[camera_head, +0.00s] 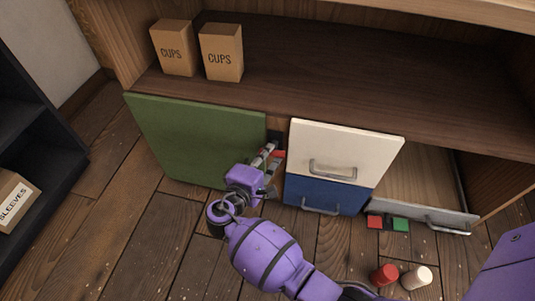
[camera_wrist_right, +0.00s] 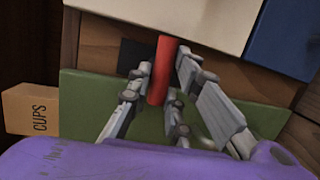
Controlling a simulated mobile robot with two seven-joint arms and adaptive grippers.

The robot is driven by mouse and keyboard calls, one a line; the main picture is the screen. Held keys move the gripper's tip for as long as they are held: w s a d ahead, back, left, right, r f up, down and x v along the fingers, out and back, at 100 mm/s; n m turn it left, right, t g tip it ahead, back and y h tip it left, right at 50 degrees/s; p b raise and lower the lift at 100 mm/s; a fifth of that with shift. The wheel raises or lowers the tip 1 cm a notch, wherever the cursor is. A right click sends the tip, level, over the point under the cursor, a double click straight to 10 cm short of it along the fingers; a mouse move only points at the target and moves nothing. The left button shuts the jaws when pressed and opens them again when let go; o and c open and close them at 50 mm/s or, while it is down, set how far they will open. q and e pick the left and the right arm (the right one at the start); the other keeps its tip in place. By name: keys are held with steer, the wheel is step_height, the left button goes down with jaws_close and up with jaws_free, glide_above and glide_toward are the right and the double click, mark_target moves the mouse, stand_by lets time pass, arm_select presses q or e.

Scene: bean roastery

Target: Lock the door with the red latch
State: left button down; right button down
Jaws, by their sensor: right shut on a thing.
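The green door (camera_head: 195,140) covers the left part of the low cabinet's front. The red latch (camera_head: 279,154) is at the door's right edge, beside the white drawer front. My right gripper (camera_head: 270,155) is at the latch, its fingers on either side of it. In the right wrist view the red latch (camera_wrist_right: 161,72) stands between the fingers of the gripper (camera_wrist_right: 162,75), which is shut on it. There the bar runs from the wood post past the edge of the green door (camera_wrist_right: 85,105). The fingers partly hide the latch. My left gripper is out of view.
White (camera_head: 340,145) and blue (camera_head: 320,195) drawer fronts stand right of the latch. An open drawer (camera_head: 430,213) is further right. Red (camera_head: 384,275) and white (camera_head: 416,278) cylinders stand on the floor. Two cups boxes (camera_head: 221,52) sit on the shelf.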

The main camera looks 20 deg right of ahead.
steer(key=shift+m, duration=0.4)
steer(key=c, duration=1.6)
jaws_free()
